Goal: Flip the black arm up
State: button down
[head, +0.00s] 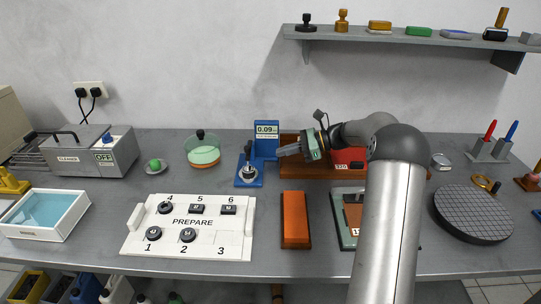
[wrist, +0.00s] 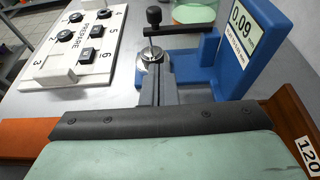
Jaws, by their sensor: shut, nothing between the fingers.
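The blue device (head: 266,140) with a 0.09 display stands at the middle back of the bench; it also shows in the wrist view (wrist: 230,60). Its black arm (wrist: 185,31) lies level above the blue base, with an upright black knob (wrist: 153,15) at its left end. A round silver part (wrist: 152,53) sits below that end. In the head view the black arm is small near the device's left side (head: 248,148). My gripper (head: 280,152) is shut and empty, just right of the device. In the wrist view its fingertips (wrist: 152,75) point at the silver part; contact cannot be told.
A white PREPARE board (head: 190,253) with several dark pieces lies front left. An orange-brown block (head: 295,220) lies in front of my gripper. A green-lidded dish (head: 203,155) stands left of the device. A wooden stand (head: 290,169) labelled 120 is close below my arm.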

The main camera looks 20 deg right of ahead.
aim_at(249, 151)
jog(key=x, duration=0.9)
jog(key=shift+p, duration=0.3)
jog(key=shift+a, duration=0.1)
